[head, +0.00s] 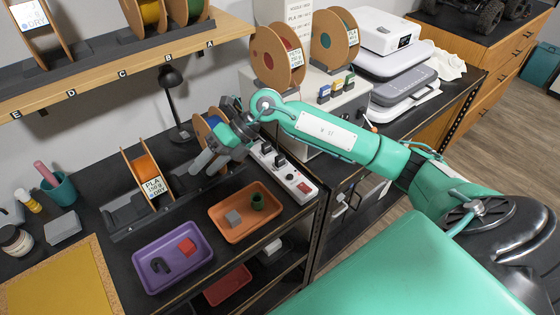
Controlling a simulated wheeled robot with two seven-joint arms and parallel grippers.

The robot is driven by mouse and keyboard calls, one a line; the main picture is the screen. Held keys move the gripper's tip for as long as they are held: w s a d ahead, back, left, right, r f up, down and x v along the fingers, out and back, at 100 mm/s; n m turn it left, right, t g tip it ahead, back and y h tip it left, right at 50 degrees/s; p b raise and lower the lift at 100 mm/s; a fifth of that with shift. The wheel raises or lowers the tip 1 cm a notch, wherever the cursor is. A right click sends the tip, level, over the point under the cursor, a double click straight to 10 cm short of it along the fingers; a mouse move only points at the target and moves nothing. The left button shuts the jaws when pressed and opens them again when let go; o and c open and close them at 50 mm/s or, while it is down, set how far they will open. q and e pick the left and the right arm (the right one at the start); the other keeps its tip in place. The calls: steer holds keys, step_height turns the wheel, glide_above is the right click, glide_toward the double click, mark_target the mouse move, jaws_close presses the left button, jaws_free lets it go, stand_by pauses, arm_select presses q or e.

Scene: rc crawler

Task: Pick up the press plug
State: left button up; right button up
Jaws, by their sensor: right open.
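A white power strip (285,172) lies on the dark bench with black plugs standing in it, one near its middle (279,158). I cannot tell which plug is the press plug. A red switch shows at its near end. My left gripper is out of view.
An orange tray (234,235) with a grey block and green ring, and a purple tray (150,284), lie in front. An orange spool (146,167) stands left. A shelf (100,72) overhangs the back. A grey-white machine (391,80) stands right.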

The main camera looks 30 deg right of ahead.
steer(key=w+d+f+h, duration=0.15)
steer(key=d+h, duration=0.35)
steer(key=d, duration=0.5)
step_height(320, 180, up, 3)
steer(key=m+g+h, duration=0.1)
steer(key=m+h, duration=0.1)
steer(key=h, duration=0.4)
glide_above(280, 156)
steer(key=s, duration=0.1)
steer(key=f+p, duration=0.2)
steer(key=f, duration=0.2)
steer(key=f+p, duration=0.2)
steer(key=f, duration=0.2)
steer(key=w+f+p, duration=0.1)
steer(key=f+p, duration=0.1)
steer(key=f, duration=0.3)
steer(key=shift+f+p, duration=0.3)
steer(key=shift+f, duration=0.15)
steer(key=c, duration=1)
